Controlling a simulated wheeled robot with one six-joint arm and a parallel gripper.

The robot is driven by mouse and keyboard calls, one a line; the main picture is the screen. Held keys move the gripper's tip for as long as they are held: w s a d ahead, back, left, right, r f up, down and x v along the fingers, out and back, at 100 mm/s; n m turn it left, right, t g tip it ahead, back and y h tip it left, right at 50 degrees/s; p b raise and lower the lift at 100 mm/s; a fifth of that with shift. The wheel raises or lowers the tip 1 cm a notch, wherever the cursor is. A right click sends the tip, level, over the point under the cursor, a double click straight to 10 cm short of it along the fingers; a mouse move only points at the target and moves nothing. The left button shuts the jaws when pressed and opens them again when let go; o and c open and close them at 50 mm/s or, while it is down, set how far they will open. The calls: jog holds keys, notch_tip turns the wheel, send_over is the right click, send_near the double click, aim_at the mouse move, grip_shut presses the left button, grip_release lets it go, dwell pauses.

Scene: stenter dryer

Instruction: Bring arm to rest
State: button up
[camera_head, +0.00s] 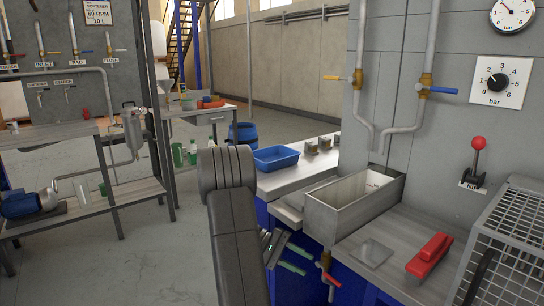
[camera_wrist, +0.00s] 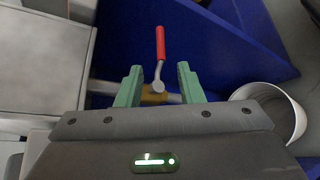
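My arm (camera_head: 228,215) reaches forward and down through the middle of the head view. My gripper (camera_head: 303,262) is low beside the blue front of the counter, its green fingers pointing right toward a valve with a red lever (camera_head: 331,279). In the wrist view my gripper (camera_wrist: 158,76) is open, with a wide gap between the fingers. The same red lever (camera_wrist: 160,42) and its brass valve body (camera_wrist: 155,97) show in line with this gap. The fingers do not close on anything. The exact distance to the valve is hard to tell.
A grey open trough (camera_head: 335,222) sits on the counter above my gripper. A blue tray (camera_head: 276,158), a red clamp-like object (camera_head: 429,254) and a wire cage (camera_head: 510,250) are nearby. A white round bin (camera_wrist: 280,108) is at right in the wrist view. Open floor lies left.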

aim_at(325, 275)
jog(key=b+x, duration=0.1)
jog(key=x, duration=0.7)
jog(key=shift+s+d+f, duration=0.15)
jog(key=shift+d, duration=0.1)
jog(key=shift+s+d+f, duration=0.1)
jog(key=shift+d+f, duration=0.15)
jog(key=shift+d, duration=0.1)
jog(key=shift+a+f+m+t+y+b, duration=0.15)
jog(key=shift+f+m+t+y+b, duration=0.3)
jog(key=shift+t+y+b, duration=0.35)
jog(key=shift+r, duration=0.1)
